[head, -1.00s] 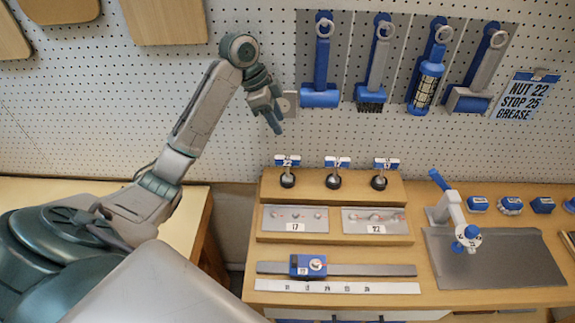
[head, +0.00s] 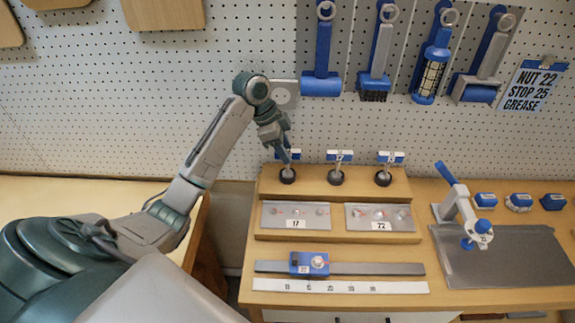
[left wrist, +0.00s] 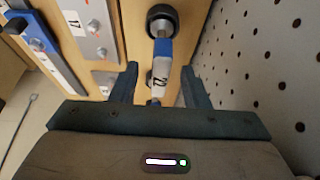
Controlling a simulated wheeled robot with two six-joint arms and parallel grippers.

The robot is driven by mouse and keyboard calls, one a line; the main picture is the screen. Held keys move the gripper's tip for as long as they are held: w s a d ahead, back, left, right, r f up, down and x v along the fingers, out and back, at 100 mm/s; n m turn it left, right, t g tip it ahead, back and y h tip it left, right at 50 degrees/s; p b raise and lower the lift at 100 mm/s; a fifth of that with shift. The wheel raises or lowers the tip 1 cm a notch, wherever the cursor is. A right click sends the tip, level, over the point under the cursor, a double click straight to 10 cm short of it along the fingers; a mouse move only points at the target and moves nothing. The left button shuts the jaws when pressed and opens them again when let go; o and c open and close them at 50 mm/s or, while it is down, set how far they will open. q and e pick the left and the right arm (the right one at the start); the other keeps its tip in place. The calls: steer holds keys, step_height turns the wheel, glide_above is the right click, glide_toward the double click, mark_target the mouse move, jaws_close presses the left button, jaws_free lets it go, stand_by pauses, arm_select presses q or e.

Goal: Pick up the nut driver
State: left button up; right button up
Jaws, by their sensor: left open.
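Several nut drivers stand in a row on the wooden rack, each with a black round collar and a blue-and-white tagged handle. The leftmost nut driver (head: 287,177) is partly covered by my left gripper (head: 287,150) in the head view. In the left wrist view this driver (left wrist: 161,50) has a white tag reading 22. It lies between the two spread fingers of the left gripper (left wrist: 158,72), seen from above. The gripper is open and empty, and I cannot tell if it touches the handle. The middle driver (head: 336,177) and right driver (head: 383,178) stand clear.
The rack (head: 336,190) has plates marked 17 (head: 296,215) and 22 (head: 380,217) in front. A pegboard (head: 230,140) rises close behind, with hanging tools and a note (head: 530,87). A blue slider (head: 309,263) sits on a rail, and a lever press (head: 460,205) is at right.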

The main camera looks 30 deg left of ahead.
arm_select(q)
steer(key=shift+x, duration=1.05)
steer(key=shift+f, duration=0.15)
arm_select(e)
steer(key=shift+s+d+r, duration=0.15)
steer(key=shift+d+r, duration=0.15)
steer(key=shift+d, duration=0.2)
arm_select(q)
jaws_close()
steer(key=shift+w, duration=0.1)
